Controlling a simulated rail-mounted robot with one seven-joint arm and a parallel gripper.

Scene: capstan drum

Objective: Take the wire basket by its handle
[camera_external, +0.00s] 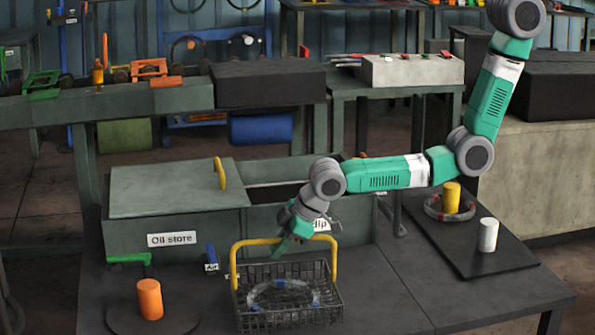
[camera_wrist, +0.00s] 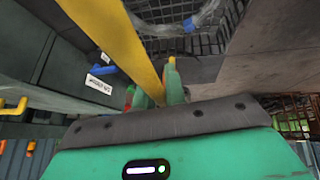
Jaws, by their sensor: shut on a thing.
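The wire basket (camera_external: 330,313) is dark mesh with a tall yellow arched handle (camera_external: 333,265). It stands upright at the front middle of the dark table; I cannot tell if it is clear of the surface. A clear coil with blue ties (camera_external: 283,293) lies in it. My gripper (camera_external: 281,246) is at the top bar of the handle, shut on it. In the wrist view the yellow handle (camera_wrist: 118,42) runs down to my gripper (camera_wrist: 160,85), whose fingers partly hide it. The basket mesh (camera_wrist: 205,42) shows beyond.
A box labelled "Oil store" (camera_external: 172,240) stands behind left, with a yellow handle on its lid. An orange cylinder (camera_external: 149,299) stands left on a round plate. A yellow cylinder (camera_external: 450,196) in a ring and a white cylinder (camera_external: 488,235) stand right. The table front right is clear.

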